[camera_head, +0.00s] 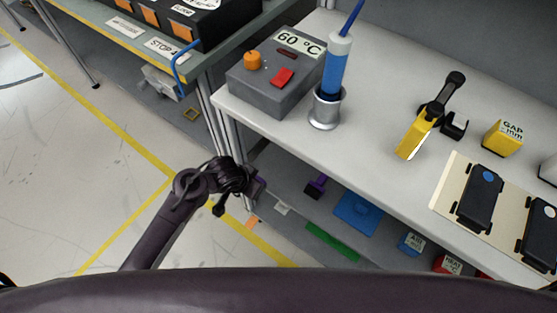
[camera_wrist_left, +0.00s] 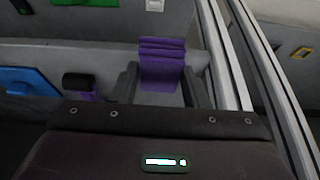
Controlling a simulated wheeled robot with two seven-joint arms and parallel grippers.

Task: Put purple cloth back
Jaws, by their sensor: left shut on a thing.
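The purple cloth (camera_wrist_left: 162,62) is a folded stack of layers between the two fingers of my left gripper (camera_wrist_left: 159,84) in the left wrist view. The gripper is shut on it. In the head view my left gripper (camera_head: 257,187) is at the near left end of the lower shelf (camera_head: 290,222), below the worktop. Only a small dark purple patch of the cloth shows there. I cannot tell whether the cloth touches the shelf. My right gripper is not in view.
On the lower shelf are a purple and black tool (camera_head: 317,186), a blue item (camera_head: 358,211), a green strip (camera_head: 332,241) and small boxes. The shelf's metal posts (camera_head: 222,128) stand close to my left gripper. The worktop (camera_head: 375,65) is above.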

